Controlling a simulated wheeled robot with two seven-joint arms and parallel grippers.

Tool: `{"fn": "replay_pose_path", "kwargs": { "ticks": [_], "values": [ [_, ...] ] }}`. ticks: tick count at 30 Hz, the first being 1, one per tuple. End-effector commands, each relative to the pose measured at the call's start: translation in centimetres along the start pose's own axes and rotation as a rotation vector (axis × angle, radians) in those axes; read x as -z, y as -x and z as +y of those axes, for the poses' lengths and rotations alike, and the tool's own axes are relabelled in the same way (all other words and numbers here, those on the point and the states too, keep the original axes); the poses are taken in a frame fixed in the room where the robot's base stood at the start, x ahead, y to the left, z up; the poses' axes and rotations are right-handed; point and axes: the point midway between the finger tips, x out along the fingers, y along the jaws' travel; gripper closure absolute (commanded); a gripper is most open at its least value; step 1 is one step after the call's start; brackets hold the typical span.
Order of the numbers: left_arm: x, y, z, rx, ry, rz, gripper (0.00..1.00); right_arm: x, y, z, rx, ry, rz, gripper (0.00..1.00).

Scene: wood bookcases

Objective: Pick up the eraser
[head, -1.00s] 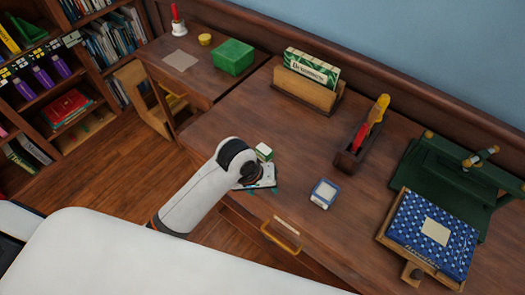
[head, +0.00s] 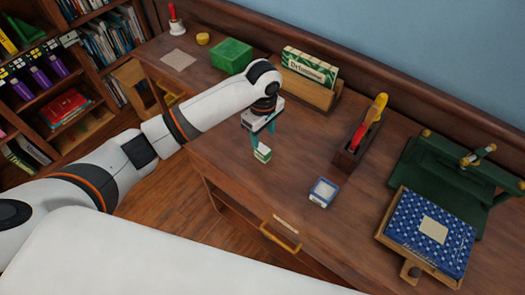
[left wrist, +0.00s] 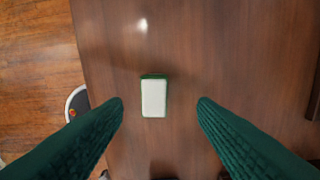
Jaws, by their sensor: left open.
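The eraser (head: 262,154) is a small white block with green sides, lying on the wooden desk (head: 225,180) near its front edge. In the left wrist view the eraser (left wrist: 154,100) lies with its white face up, between the two green fingertips in the picture and a little nearer the left one. My left gripper (head: 261,139) is open and empty, pointing down above the eraser. Its fingers are apart from the eraser on both sides. My right gripper is not in view.
A blue-and-white box (head: 323,192) lies to the right of the eraser. Behind are a wooden holder (head: 303,93) with a green card box and a dark tray (head: 352,155) with red and yellow tools. A blue patterned book (head: 430,230) is at right. Desk around the eraser is clear.

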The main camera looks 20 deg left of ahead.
Motion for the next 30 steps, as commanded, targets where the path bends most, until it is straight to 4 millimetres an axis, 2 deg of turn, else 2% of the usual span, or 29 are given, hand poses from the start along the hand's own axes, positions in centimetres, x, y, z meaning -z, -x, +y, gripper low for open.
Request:
{"fn": "replay_pose_path", "kwargs": {
  "ticks": [3, 8, 16, 20, 26, 30],
  "values": [
    [0.0, -1.4, 0.1, -0.002, 0.000, 0.000, 0.47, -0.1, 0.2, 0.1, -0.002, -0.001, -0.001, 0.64],
    [0.1, -2.4, 0.2, -0.001, -0.001, -0.001, 0.47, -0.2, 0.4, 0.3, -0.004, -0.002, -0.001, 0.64],
    [0.4, -6.2, 0.7, -0.001, -0.001, -0.001, 0.47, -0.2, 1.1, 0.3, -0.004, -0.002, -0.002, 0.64],
    [0.4, -7.0, 0.7, 0.001, -0.002, -0.002, 0.47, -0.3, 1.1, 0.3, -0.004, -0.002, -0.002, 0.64],
    [0.4, -7.0, 0.7, 0.002, -0.002, -0.001, 0.47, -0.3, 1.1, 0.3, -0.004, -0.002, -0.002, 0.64],
    [0.4, -7.0, 0.7, 0.002, -0.002, -0.001, 0.70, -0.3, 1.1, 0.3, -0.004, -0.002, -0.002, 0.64]
  ]
}}
